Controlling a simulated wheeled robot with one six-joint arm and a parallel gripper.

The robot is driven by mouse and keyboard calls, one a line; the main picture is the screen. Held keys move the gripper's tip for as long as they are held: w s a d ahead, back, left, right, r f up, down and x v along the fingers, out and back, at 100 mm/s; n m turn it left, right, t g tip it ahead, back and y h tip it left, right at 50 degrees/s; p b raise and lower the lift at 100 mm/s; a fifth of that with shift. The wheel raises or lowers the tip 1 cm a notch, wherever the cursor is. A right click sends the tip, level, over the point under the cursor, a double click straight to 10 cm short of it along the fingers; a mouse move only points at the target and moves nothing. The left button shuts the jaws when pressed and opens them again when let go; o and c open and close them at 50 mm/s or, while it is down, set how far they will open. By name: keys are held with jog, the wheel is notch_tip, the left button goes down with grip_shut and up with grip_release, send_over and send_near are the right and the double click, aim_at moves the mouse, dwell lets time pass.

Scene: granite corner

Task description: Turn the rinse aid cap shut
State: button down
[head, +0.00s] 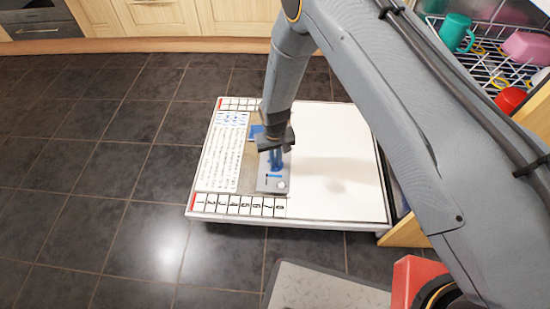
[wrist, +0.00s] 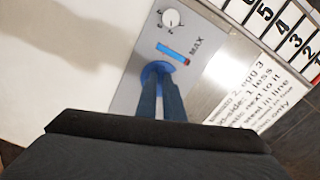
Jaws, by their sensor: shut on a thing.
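The rinse aid cap is a round blue disc (wrist: 152,71) on a grey dispenser panel (wrist: 128,88), which also shows in the head view (head: 266,188). My gripper (head: 275,163) points down at the panel. In the wrist view its two narrow fingers (wrist: 160,98) are close together on the cap, and the gripper is shut on it. The fingers hide part of the cap, so its turned position cannot be told. Beside the cap are a blue level strip (wrist: 172,53) with a red end marked MAX and a white dial (wrist: 170,18).
The panel is set in an open white door (head: 340,165) with printed text and a numbered strip (head: 240,205). A blue piece (head: 256,132) lies behind my gripper. A wire rack (head: 485,62) with a teal mug (head: 455,32) is at right. Dark floor tiles at left are clear.

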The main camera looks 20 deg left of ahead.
jog(key=shift+a+m+p, duration=0.15)
jog(key=shift+m+p, duration=0.6)
jog(key=shift+m, duration=1.15)
jog(key=c, duration=1.9)
grip_release()
jog(key=shift+o, duration=0.2)
jog(key=shift+r, duration=0.1)
notch_tip(320, 180, up, 8)
jog(key=p, duration=0.2)
